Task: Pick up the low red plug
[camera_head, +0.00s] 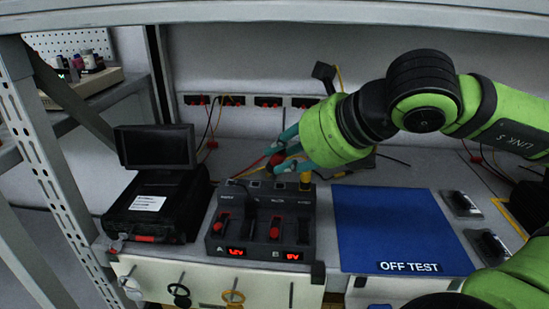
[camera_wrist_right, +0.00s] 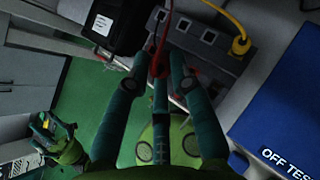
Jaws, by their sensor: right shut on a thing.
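The low red plug (camera_wrist_right: 157,69) is between the fingertips of my right gripper (camera_wrist_right: 160,72) in the right wrist view, with a red cable running up from it. In the head view my right gripper (camera_head: 283,150) has its teal fingers closed around the red plug (camera_head: 277,160), behind and above the black power unit (camera_head: 262,250). The fingers partly hide the plug. I cannot tell whether the plug is clear of the unit's sockets.
A yellow plug (camera_head: 305,180) stands at the unit's back right. A black case with a screen (camera_head: 155,148) is on the left. A blue mat marked OFF TEST (camera_head: 390,225) lies to the right, bare. Small black devices (camera_head: 461,204) lie beyond it. A grey shelf edge crosses above.

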